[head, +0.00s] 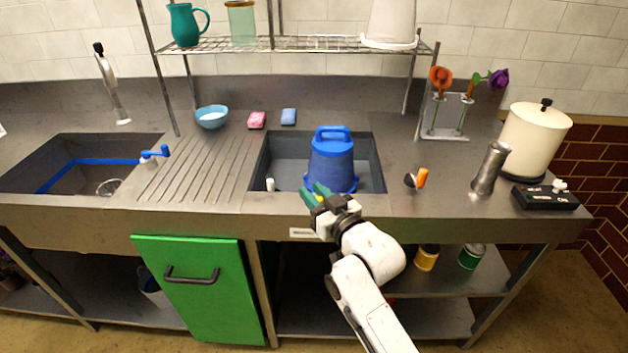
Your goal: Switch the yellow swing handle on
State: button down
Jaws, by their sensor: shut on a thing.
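My gripper (314,194) has green fingers and is at the front edge of the middle basin, just in front of the blue bucket. A small bit of yellow, the yellow swing handle (320,199), shows between the fingers, and they are shut on it. Most of the handle is hidden by the fingers and the dark wrist, so its angle and what it is mounted on cannot be told.
An orange-handled part (421,178), a grey cylinder (490,168) and a black box (545,197) are on the right counter.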

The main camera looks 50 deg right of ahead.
jog(key=shift+s+p, duration=0.2)
jog(key=shift+p, duration=0.35)
jog(key=c, duration=1)
grip_release()
jog(key=shift+s, duration=0.1)
jog(key=b+v, duration=0.1)
jog(key=v, duration=0.9)
jog(key=shift+s, duration=0.3)
